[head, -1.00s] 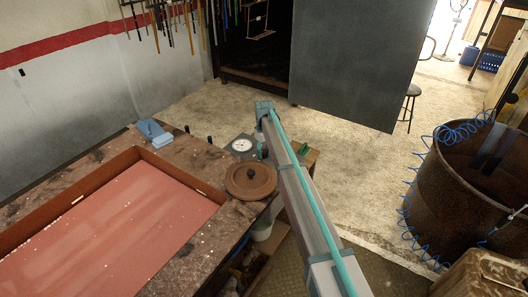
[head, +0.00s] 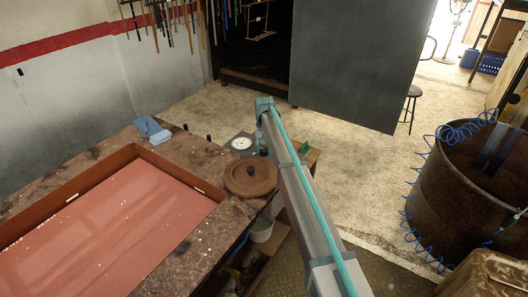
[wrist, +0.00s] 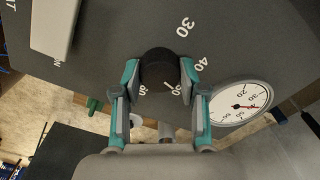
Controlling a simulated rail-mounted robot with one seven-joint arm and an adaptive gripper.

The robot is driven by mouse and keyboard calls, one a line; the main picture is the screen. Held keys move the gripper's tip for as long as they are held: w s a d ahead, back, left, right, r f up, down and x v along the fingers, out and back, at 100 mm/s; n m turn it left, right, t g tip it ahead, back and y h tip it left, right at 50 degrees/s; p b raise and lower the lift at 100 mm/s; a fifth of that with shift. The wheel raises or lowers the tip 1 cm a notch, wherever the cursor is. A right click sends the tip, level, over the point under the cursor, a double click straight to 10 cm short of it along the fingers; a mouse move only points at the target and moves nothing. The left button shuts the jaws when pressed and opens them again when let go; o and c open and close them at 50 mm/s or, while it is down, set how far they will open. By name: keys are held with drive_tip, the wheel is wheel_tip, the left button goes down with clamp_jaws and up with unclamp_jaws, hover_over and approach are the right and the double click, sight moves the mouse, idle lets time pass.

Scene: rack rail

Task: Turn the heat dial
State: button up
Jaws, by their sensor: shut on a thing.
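The heat dial (wrist: 159,66) is a round black knob on a dark grey panel (wrist: 115,50) with white numbers around it, such as 30 and 40. In the wrist view my gripper (wrist: 159,76) has one teal-and-grey finger on each side of the knob, shut on it. The lower side of the dial and part of its scale are covered by shadow and the fingers. In the head view my arm hides most of the gripper and the dial.
A white round gauge (wrist: 240,103) with a red needle sits beside the dial; it also shows in the head view (head: 241,143). A round brown lid (head: 250,177) lies near the panel. A red-bottomed tray (head: 110,225) fills the bench left of it. A rusty barrel (head: 470,190) stands at right.

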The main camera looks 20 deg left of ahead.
sight(264, 149)
drive_tip(key=shift+m+b, duration=0.4)
drive_tip(key=shift+m, duration=1.2)
drive_tip(key=o, duration=1.1)
drive_tip(key=shift+o, duration=0.2)
drive_tip(key=shift+r, duration=0.15)
wheel_tip(264, 149, up, 12)
drive_tip(key=shift+w, duration=0.1)
